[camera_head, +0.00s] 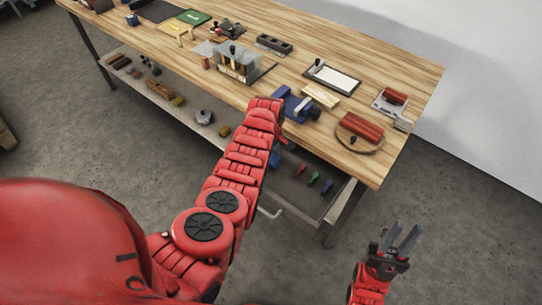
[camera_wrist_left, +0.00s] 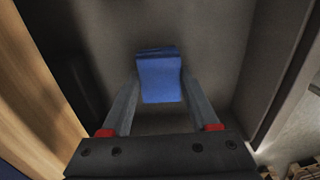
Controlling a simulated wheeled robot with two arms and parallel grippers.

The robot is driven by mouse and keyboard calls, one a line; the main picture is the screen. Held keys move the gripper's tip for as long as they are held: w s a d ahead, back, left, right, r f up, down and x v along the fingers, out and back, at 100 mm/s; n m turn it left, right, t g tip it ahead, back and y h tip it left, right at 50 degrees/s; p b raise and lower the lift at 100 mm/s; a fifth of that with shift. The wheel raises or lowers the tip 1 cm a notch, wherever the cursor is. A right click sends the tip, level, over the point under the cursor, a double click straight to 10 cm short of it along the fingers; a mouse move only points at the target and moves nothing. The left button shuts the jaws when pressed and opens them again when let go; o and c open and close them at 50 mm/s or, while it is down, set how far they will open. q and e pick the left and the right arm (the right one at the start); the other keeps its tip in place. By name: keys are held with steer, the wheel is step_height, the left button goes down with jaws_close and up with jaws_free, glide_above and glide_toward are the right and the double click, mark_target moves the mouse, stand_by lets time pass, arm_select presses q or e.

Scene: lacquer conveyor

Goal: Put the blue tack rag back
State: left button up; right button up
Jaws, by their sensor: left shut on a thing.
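The blue tack rag (camera_wrist_left: 160,66) is a folded blue piece between the two fingers of my left gripper (camera_wrist_left: 161,84) in the left wrist view. The fingers touch it on both sides, above a dark grey surface. In the head view my left arm reaches to the table's front edge and hides its gripper. A blue patch (camera_head: 274,160) shows just right of that arm, over the open drawer (camera_head: 312,203) under the tabletop. I cannot tell whether the rag touches the drawer floor. My right gripper (camera_head: 399,241) is open and empty, right of the table.
The wooden table (camera_head: 235,105) holds a blue vise (camera_head: 292,105), a white pad (camera_head: 332,79), and red rolls on a round board (camera_head: 361,131). Small coloured items (camera_head: 313,179) lie in the drawer. A lower shelf (camera_head: 190,107) runs left. Floor near my right gripper is clear.

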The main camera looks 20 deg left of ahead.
mark_target(271, 158)
arm_select(q)
steer(key=shift+f, duration=0.2)
steer(key=o, duration=1.3)
steer(key=shift+r, duration=0.3)
step_height(271, 158, up, 12)
steer(key=shift+f+b, duration=0.1)
steer(key=shift+b, duration=0.25)
